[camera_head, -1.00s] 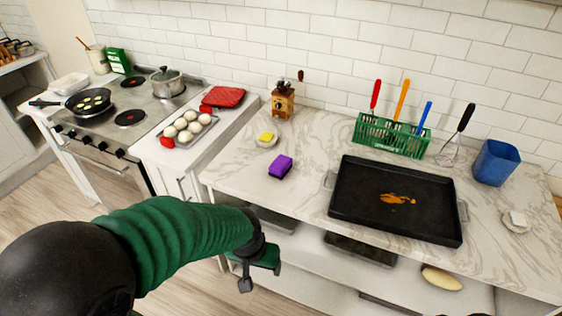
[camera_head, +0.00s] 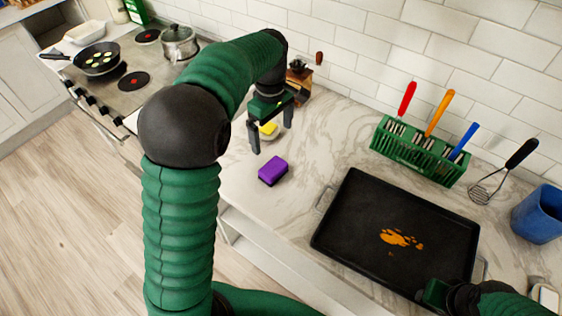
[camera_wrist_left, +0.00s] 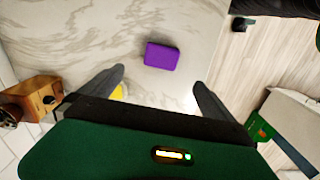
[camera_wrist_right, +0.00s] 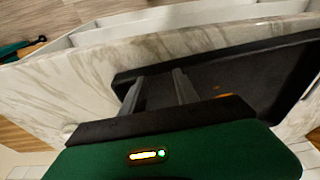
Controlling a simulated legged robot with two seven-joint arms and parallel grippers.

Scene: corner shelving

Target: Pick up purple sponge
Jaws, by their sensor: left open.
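The purple sponge (camera_head: 273,170) has a dark underside and lies on the marble counter (camera_head: 310,160), left of the black tray. In the left wrist view the purple sponge (camera_wrist_left: 162,56) lies beyond the fingertips, apart from them. My left gripper (camera_head: 272,144) is open and empty, above the counter just behind the sponge; its fingers also show in the left wrist view (camera_wrist_left: 158,82). My right gripper (camera_head: 425,296) is at the near right of the tray, its fingers mostly hidden in the head view. In the right wrist view my right gripper (camera_wrist_right: 157,84) has its fingers spread, with nothing between them.
A black tray (camera_head: 345,222) with orange stains fills the counter's right part. A yellow sponge (camera_head: 269,130) on a small dish and a wooden grinder (camera_head: 300,80) stand behind my left gripper. A green utensil rack (camera_head: 418,152) and a blue container (camera_head: 540,214) stand further right.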

